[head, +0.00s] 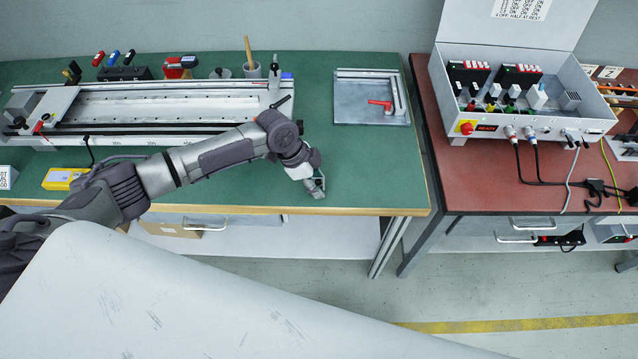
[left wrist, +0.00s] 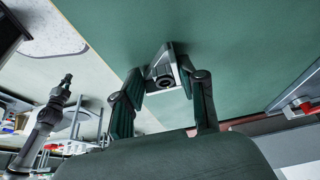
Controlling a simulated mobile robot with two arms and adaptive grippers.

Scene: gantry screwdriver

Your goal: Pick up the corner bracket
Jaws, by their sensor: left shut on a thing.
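The corner bracket (left wrist: 160,68) shows in the left wrist view as a small grey metal angle piece with a dark round opening. It sits between the two dark fingers of my left gripper (left wrist: 162,92), which is shut on it. In the head view my left gripper (head: 317,187) is low over the front edge of the green bench top, right of the rail fixture. The bracket is hard to make out there. At the left of the wrist view a dark, jointed arm appears to be my right one; its tip is too small to read.
The green bench (head: 225,190) holds a long rail fixture (head: 160,105), a yellow box (head: 62,179) and a grey tray (head: 372,117) with a red-handled clamp. A red-topped bench (head: 465,185) with a control box (head: 520,125) stands right, across a gap. Green surface around the gripper is clear.

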